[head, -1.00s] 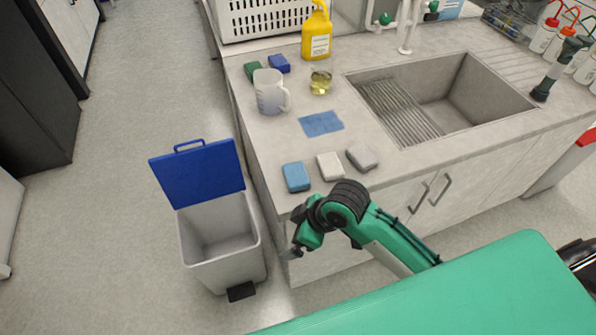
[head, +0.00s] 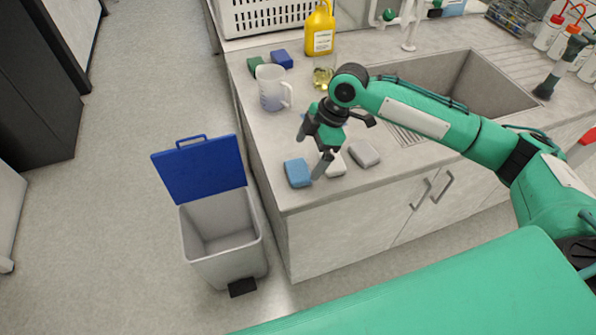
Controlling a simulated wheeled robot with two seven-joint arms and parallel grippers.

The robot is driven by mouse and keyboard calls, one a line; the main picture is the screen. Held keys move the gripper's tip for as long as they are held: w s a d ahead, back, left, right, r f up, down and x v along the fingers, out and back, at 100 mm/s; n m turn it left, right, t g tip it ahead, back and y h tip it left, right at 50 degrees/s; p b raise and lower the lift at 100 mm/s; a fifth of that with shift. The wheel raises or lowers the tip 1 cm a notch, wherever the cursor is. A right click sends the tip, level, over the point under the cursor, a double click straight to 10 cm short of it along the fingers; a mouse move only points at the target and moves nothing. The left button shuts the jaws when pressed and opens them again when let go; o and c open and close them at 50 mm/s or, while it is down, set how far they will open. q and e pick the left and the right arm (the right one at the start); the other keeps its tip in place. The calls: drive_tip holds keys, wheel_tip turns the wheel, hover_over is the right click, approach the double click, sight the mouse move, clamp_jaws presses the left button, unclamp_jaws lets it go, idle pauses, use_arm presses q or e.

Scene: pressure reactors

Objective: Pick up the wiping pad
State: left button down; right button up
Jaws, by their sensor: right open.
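Three pads lie in a row near the front edge of the counter: a blue pad (head: 297,173), a white pad (head: 337,167) and a grey pad (head: 363,153). I cannot tell which one is the wiping pad. My right gripper (head: 311,156) hangs open and empty over the counter, pointing down, with one fingertip showing between the blue and white pads. Its height above them is unclear. It hides part of the white pad and nearly all of the flat blue cloth behind. My left gripper is out of view.
A measuring jug (head: 271,88), a beaker of yellow liquid (head: 322,77), a yellow bottle (head: 319,30), a green sponge (head: 255,65) and a dark blue sponge (head: 282,59) stand behind. The sink (head: 440,88) is right. An open bin (head: 222,240) stands on the floor at left.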

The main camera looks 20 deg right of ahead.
drive_tip(key=w+d+r, duration=0.2)
drive_tip(key=d+r, duration=0.1)
drive_tip(key=p, duration=0.1)
hover_over(299, 169)
drive_tip(key=d, duration=0.2)
drive_tip(key=f, duration=0.7)
drive_tip(key=shift+s+f, duration=0.25)
drive_tip(key=shift+s, duration=0.15)
drive_tip(key=x, duration=0.1)
drive_tip(key=p+x, duration=0.1)
drive_tip(key=x, duration=0.1)
drive_tip(key=p+x, duration=0.1)
drive_tip(key=shift+w+f, duration=0.2)
drive_tip(key=shift+w, duration=0.1)
drive_tip(key=shift+a+f, duration=0.1)
drive_tip(key=shift+f, duration=0.35)
drive_tip(key=c, duration=1)
